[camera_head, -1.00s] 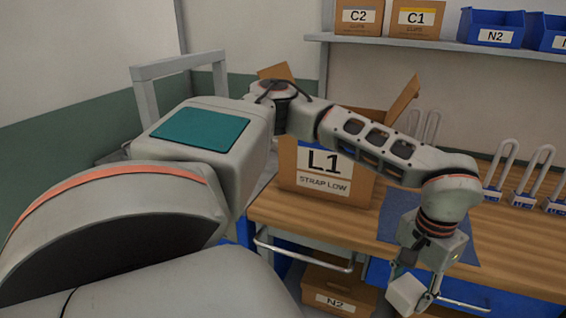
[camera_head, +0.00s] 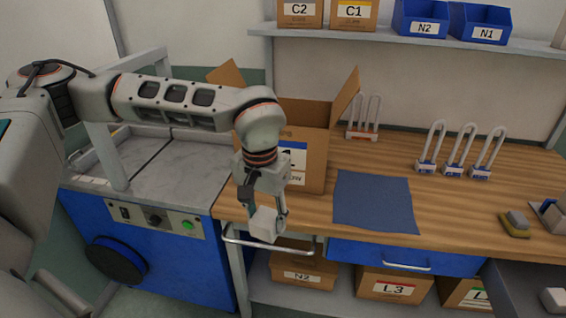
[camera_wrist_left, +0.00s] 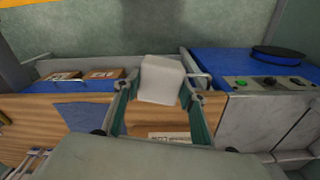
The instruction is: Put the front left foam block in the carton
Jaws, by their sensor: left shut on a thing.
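My left gripper (camera_head: 266,216) is shut on a white foam block (camera_head: 265,225) in the head view. It holds the block in front of the bench's front edge, above the metal rail. In the left wrist view the foam block (camera_wrist_left: 161,80) sits between the two fingers of the gripper (camera_wrist_left: 160,98). The open carton (camera_head: 314,160) stands on the bench behind the gripper, flaps up, its label partly hidden by my left arm. Its inside is not visible. My right gripper is not in view.
A blue mat (camera_head: 374,201) lies on the wooden bench right of the carton. Several padlock-like white loops on blue bases (camera_head: 453,168) stand farther right. A blue machine with a grey top (camera_head: 150,245) is at the left. A shelf with bins (camera_head: 420,18) runs above.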

